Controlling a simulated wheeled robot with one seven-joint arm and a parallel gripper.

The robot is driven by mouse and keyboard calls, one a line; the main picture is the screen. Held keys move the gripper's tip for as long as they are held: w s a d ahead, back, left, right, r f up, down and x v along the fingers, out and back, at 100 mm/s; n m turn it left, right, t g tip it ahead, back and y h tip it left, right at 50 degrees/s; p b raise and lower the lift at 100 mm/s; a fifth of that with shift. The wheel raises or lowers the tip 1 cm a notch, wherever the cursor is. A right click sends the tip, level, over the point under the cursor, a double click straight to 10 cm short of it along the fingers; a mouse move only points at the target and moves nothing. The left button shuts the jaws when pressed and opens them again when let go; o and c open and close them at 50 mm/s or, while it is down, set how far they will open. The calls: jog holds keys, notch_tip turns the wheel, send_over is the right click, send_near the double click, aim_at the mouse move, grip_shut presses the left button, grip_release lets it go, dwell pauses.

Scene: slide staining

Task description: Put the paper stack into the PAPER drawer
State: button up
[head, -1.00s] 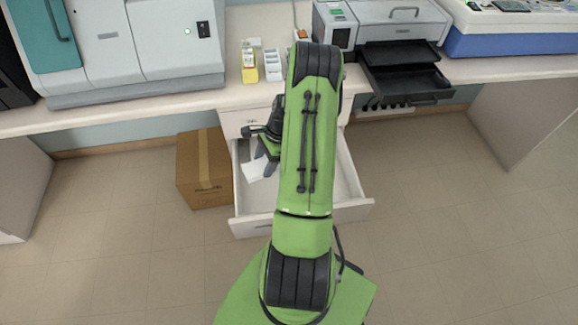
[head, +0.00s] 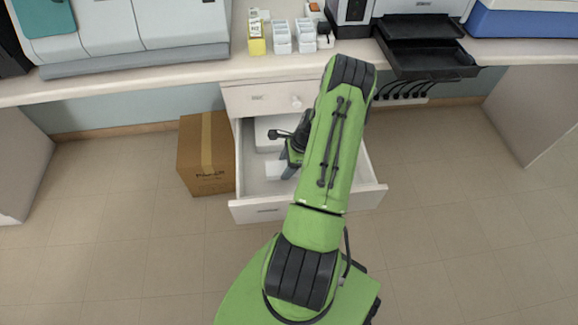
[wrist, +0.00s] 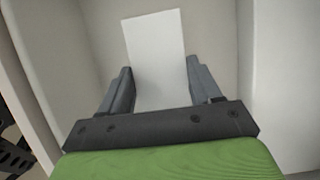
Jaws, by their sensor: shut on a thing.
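The white paper stack (wrist: 155,45) is between my gripper's two fingers in the wrist view, and my gripper (wrist: 159,75) is shut on it. In the head view a small part of the paper (head: 273,170) shows beside my gripper (head: 287,170), inside the outline of an open drawer (head: 320,201). My arm covers part of the drawer. Its label is too small to read, and I cannot tell whether the paper touches the drawer floor. Pale drawer walls flank the fingers in the wrist view.
A closed drawer (head: 262,97) with a white knob is above the open one. A pale block (head: 270,132) shows at the drawer's back. A cardboard box (head: 207,155) stands left of it. A printer (head: 415,45) and small bottles and boxes stand on the counter. Floor is free on the right.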

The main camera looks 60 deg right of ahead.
jog(key=shift+f+b, duration=0.7)
jog(key=shift+f, duration=1.65)
jog(key=o, duration=1.1)
jog(key=shift+o, duration=0.2)
jog(key=p+v, duration=0.4)
jog(key=v, duration=0.8)
jog(key=shift+r, duration=0.2)
jog(key=w+a+r+n+h, duration=0.1)
jog(key=w+a+r+n, duration=0.2)
jog(key=a+r+n, duration=0.3)
jog(key=w+a+r+n+g+h, duration=0.1)
jog(key=w+a+r+n, duration=0.15)
jog(key=a+r, duration=0.45)
jog(key=w+a+r+n+h, duration=0.1)
jog(key=w+a+r+n, duration=0.3)
jog(key=r, duration=0.5)
jog(key=s+a+r+n+t, duration=0.1)
jog(key=s+a+r+n, duration=0.4)
jog(key=s+a+n, duration=0.2)
jog(key=s+a+r+n+t, duration=0.2)
jog(key=s+a+r+n, duration=0.3)
jog(key=a, duration=0.5)
jog(key=s+n, duration=0.2)
jog(key=n, duration=0.1)
jog(key=shift+s, duration=0.25)
